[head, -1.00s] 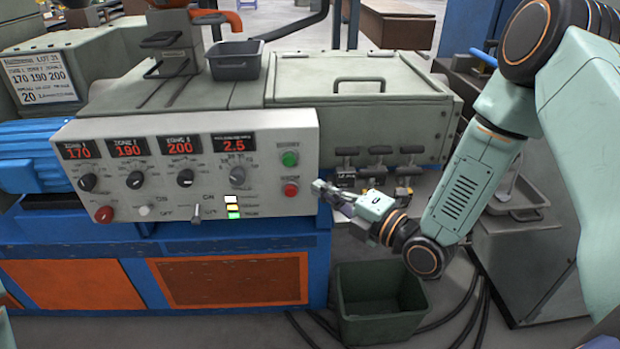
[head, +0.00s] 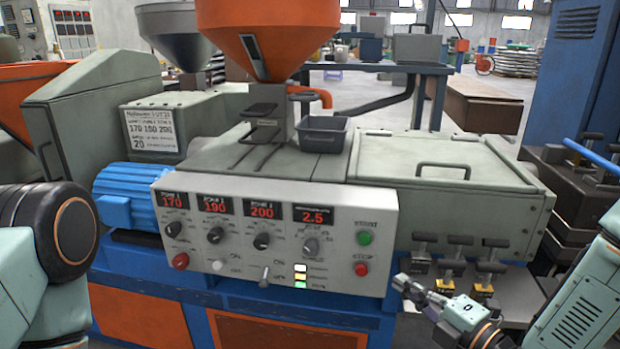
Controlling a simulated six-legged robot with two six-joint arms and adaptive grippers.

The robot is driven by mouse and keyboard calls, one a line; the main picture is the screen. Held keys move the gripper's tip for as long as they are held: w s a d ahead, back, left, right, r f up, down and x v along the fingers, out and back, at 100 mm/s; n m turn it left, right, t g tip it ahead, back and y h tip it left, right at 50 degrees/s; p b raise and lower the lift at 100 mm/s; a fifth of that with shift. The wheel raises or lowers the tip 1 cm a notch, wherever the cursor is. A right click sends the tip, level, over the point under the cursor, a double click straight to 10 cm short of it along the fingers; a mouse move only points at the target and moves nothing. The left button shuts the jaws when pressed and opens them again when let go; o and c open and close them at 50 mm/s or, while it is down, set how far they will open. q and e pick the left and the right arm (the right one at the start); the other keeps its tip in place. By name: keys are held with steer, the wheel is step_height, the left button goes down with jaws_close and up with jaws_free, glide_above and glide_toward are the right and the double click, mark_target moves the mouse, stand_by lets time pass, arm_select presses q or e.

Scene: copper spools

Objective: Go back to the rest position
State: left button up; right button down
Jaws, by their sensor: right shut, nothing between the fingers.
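My right gripper (head: 413,290) is at the lower right of the head view, to the right of the red stop button (head: 361,269) and in front of the machine's small black-handled valves (head: 455,252). Its fingers are shut with nothing between them, and it stands apart from the control panel (head: 340,260). My left arm shows at the left edge of the view, but its gripper is out of view.
The extruder machine (head: 430,200) fills the middle, with an orange hopper (head: 270,30) on top and a grey bin (head: 325,133) on its deck. A blue motor (head: 130,195) sits at the left. Dark stacked blocks (head: 575,200) stand at the right.

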steer(key=s+f+m+g+h, duration=0.3)
steer(key=s+f+m+g, duration=0.15)
steer(key=f+m, duration=0.4)
steer(key=s+f+m+g+h, duration=0.25)
steer(key=s+f+m, duration=0.25)
steer(key=f+m, duration=0.3)
steer(key=s+f+m+g+h, duration=0.1)
steer(key=s+f+m+g, duration=0.2)
steer(key=s, duration=0.8)
steer(key=s+f+m+g+h, duration=0.1)
steer(key=s+f+m+g, duration=0.2)
steer(key=s, duration=0.8)
steer(key=f+g, duration=0.1)
steer(key=g, duration=0.1)
steer(key=shift+s+d+g, duration=0.3)
steer(key=shift+s+d, duration=0.1)
steer(key=shift+h, duration=0.25)
arm_select(q)
steer(key=c, duration=0.4)
steer(key=shift+w+d, duration=0.1)
